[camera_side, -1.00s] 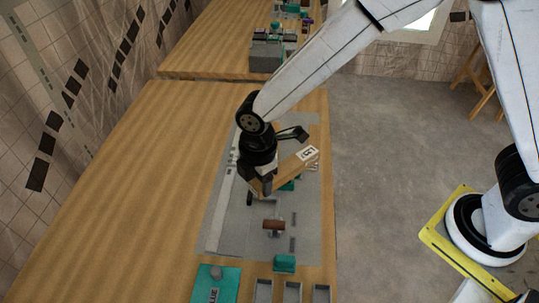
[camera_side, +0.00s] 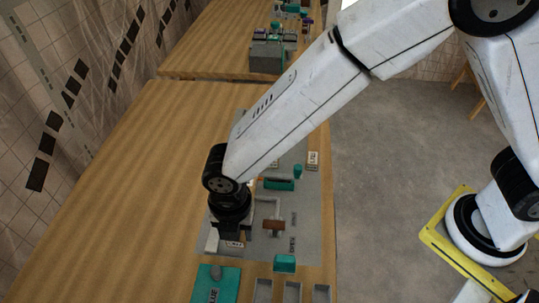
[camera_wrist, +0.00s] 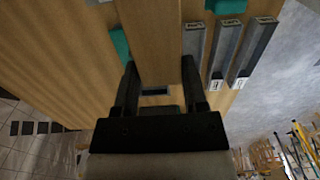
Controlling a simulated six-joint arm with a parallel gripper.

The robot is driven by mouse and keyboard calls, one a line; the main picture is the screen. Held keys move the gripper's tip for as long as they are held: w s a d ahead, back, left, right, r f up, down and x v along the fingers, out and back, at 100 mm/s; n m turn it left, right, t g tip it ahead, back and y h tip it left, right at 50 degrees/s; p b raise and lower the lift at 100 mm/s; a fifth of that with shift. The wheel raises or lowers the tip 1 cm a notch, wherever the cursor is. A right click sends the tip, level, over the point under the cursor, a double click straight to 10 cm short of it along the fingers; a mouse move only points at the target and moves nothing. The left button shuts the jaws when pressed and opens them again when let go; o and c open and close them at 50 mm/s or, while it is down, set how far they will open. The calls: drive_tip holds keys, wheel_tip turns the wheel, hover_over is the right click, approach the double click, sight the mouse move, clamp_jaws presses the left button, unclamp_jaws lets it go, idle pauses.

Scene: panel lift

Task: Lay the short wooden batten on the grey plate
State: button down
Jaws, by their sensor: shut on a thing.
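My gripper (camera_side: 231,237) is shut on a wooden batten (camera_wrist: 152,30). In the wrist view its fingers (camera_wrist: 159,68) lie along both sides of the batten, which runs away toward the top edge. In the side view my wrist hides most of the batten; a pale labelled piece (camera_side: 233,244) shows just under the fingers, perhaps its end. My gripper is low over the left front part of a large grey sheet (camera_side: 262,244) on the table. I cannot tell whether the batten touches the surface below it.
A teal plate (camera_side: 216,285) lies just in front of the gripper. A teal block (camera_side: 285,263), a brown piece (camera_side: 273,226) and narrow grey trays (camera_side: 293,290) are to the right. The table's left side (camera_side: 120,200) is clear.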

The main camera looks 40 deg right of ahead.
drive_tip(key=w+a+f, duration=0.4)
drive_tip(key=w+a, duration=0.1)
drive_tip(key=w, duration=0.2)
hover_over(189, 252)
drive_tip(key=s, duration=0.1)
drive_tip(key=f, duration=0.4)
drive_tip(key=shift+d, duration=0.4)
drive_tip(key=shift+w+a+f, duration=0.25)
drive_tip(key=shift+f, duration=0.15)
drive_tip(key=shift+f, duration=0.15)
drive_tip(key=shift+w+a+f, duration=0.2)
drive_tip(key=shift+w+f, duration=0.1)
drive_tip(key=shift+f, duration=1.55)
drive_tip(key=shift+f, duration=0.15)
drive_tip(key=shift+c, duration=0.7)
unclamp_jaws()
